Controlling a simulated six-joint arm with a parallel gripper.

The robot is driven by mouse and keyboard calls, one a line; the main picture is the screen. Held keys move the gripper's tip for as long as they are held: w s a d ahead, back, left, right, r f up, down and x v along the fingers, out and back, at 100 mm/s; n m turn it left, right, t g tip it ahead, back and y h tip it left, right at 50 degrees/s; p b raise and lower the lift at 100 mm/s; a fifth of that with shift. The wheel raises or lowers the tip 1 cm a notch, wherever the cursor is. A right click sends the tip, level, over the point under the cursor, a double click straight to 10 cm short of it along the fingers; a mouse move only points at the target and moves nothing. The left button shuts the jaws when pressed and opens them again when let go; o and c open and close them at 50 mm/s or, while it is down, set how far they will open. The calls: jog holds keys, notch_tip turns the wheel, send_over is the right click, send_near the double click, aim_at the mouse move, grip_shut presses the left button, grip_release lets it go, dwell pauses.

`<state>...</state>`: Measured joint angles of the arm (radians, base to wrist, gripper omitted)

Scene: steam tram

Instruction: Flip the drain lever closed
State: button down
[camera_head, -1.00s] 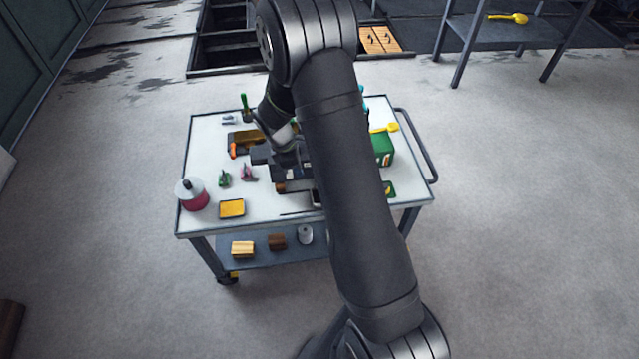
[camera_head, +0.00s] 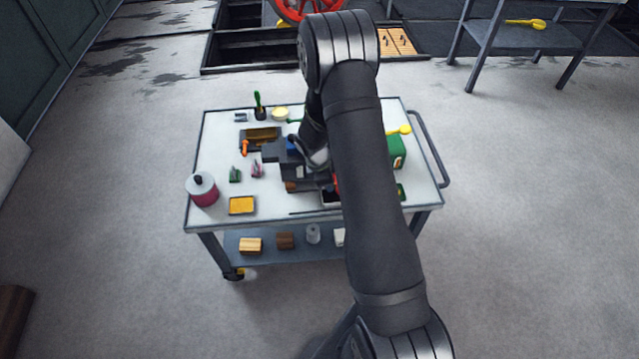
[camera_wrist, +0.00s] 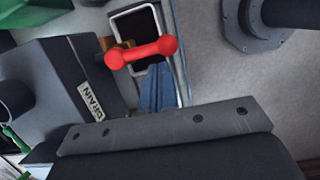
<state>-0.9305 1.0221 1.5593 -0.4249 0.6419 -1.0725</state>
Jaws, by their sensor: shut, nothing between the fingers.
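The red lever (camera_wrist: 141,53), a bar with a round knob at each end, shows in the wrist view beside a dark grey block (camera_wrist: 62,85) with a white DRAIN label (camera_wrist: 92,101). The lever lies nearly level across that picture. A small red part (camera_head: 336,183) shows beside my arm in the head view; I cannot tell if it is the lever. My gripper (camera_head: 284,160) is low over the white cart top (camera_head: 222,133), shut and empty. Its grey and black body fills the bottom of the wrist view. I see no contact with the lever. My arm hides part of the cart.
A red-and-white pot (camera_head: 203,192), a yellow-filled tray (camera_head: 241,206) and a brown tray (camera_head: 262,136) stand on the cart's left half. A green box (camera_head: 398,151) stands at right. The lower shelf (camera_head: 265,258) holds several small items.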

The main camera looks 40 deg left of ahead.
jog(key=shift+w+d, duration=0.1)
jog(key=shift+w+d+n, duration=0.1)
jog(key=shift+d+n, duration=0.2)
jog(key=shift+n, duration=0.3)
dwell(0.3)
jog(key=n, duration=0.1)
jog(key=d+n+y, duration=0.1)
jog(key=n, duration=0.1)
jog(key=shift+w+d+r+t, duration=0.1)
jog(key=shift+w+d+t, duration=0.1)
jog(key=shift+w+t, duration=0.15)
jog(key=n, duration=0.1)
jog(key=w+d+n, duration=0.1)
jog(key=n, duration=0.1)
jog(key=shift+y, duration=0.3)
jog(key=shift+w+d+n+y, duration=0.2)
jog(key=shift+w+d+n, duration=0.05)
jog(key=shift+w+n, duration=0.75)
jog(key=shift+w+d+n+y, duration=0.25)
jog(key=shift+w+n, duration=0.55)
jog(key=shift+w, duration=0.5)
